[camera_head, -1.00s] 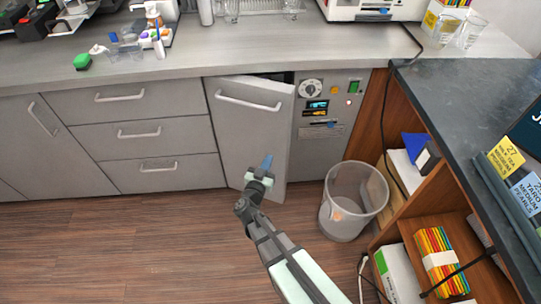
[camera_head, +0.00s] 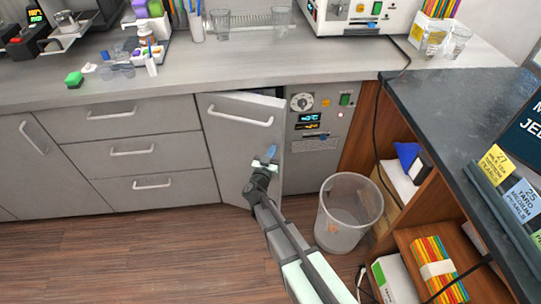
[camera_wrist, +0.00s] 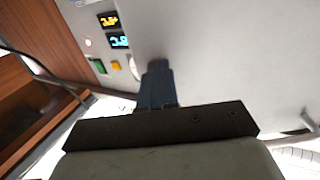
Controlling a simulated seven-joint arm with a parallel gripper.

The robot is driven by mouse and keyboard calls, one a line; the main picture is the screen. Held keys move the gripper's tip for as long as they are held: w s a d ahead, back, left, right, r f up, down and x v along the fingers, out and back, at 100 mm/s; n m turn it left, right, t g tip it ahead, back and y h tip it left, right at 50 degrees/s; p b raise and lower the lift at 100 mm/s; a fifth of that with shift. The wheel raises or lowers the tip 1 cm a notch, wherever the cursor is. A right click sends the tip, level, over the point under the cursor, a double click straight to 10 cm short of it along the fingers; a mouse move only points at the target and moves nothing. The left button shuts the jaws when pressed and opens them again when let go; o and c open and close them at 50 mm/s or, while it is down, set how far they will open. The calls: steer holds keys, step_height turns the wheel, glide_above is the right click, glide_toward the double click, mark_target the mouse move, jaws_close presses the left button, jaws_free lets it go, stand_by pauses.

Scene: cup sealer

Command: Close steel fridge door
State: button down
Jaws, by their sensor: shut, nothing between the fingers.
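The steel fridge door (camera_head: 224,150) is a grey panel with a bar handle (camera_head: 240,116) near its top. It stands slightly ajar, with a dark gap along its top at the right and its right edge out from the cabinet front. My gripper (camera_head: 271,152) is shut and empty, in front of the door's right part just below the handle's right end. In the wrist view the shut fingers (camera_wrist: 157,85) point at the pale door surface (camera_wrist: 225,55). I cannot tell whether the fingertips touch it.
A control panel (camera_head: 314,130) with a dial and displays is right of the door. A clear bin (camera_head: 345,215) stands on the floor right of my arm, beside a wooden shelf unit (camera_head: 363,130). Grey drawers (camera_head: 140,151) are at the left. The wooden floor at front left is clear.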

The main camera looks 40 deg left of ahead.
steer(key=shift+w, duration=0.1)
steer(key=w+a, duration=0.3)
steer(key=w, duration=0.3)
steer(key=w+a+n+y, duration=0.1)
steer(key=w+a, duration=0.3)
steer(key=w, duration=0.3)
steer(key=shift+r+g+y, duration=0.15)
steer(key=shift+g+y, duration=0.15)
steer(key=shift+g, duration=0.1)
steer(key=shift+w, duration=0.2)
steer(key=shift+r, duration=0.1)
steer(key=s+d, duration=1)
steer(key=s, duration=0.1)
steer(key=shift+s+d+f, duration=0.15)
steer(key=shift+d+f, duration=0.1)
steer(key=shift+d, duration=0.05)
